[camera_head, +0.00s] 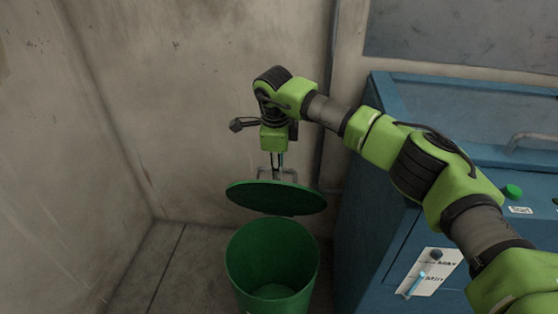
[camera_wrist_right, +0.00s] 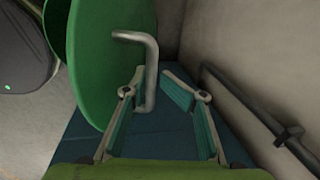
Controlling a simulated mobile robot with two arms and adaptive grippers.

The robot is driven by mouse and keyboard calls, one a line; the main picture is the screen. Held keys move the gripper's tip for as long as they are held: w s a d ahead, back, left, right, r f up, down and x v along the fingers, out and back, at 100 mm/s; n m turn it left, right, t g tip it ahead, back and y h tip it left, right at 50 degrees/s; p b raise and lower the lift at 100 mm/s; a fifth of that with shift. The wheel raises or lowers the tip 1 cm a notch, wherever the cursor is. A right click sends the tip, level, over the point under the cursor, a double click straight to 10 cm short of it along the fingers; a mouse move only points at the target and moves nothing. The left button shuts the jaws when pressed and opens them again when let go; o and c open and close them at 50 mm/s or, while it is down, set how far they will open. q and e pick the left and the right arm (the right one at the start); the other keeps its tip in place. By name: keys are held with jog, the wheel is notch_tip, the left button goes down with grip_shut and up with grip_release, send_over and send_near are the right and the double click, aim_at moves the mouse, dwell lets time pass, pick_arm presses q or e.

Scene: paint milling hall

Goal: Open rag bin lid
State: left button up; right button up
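The green rag bin (camera_head: 272,258) stands on the floor in the head view, its mouth uncovered and its inside visible. Its round green lid (camera_head: 275,198) is raised and tilted above the bin's far side. The lid also fills the left middle of the right wrist view (camera_wrist_right: 105,75). A grey bent-bar handle (camera_wrist_right: 149,62) is on the lid. My right gripper (camera_head: 279,166) points down at the handle behind the lid. In the right wrist view its two fingers (camera_wrist_right: 156,82) are apart, with the handle bar between them, close to the left finger. My left gripper is not in view.
A blue machine cabinet (camera_head: 365,235) with a green button (camera_head: 512,191) and a Max/Min label plate (camera_head: 432,271) stands right of the bin. Bare walls (camera_head: 200,100) close in behind and left. Floor (camera_head: 180,265) left of the bin is clear.

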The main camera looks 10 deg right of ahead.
notch_tip(320, 180, up, 12)
jog(key=s, duration=0.2)
jog(key=shift+a, duration=0.25)
jog(key=shift+f, duration=0.15)
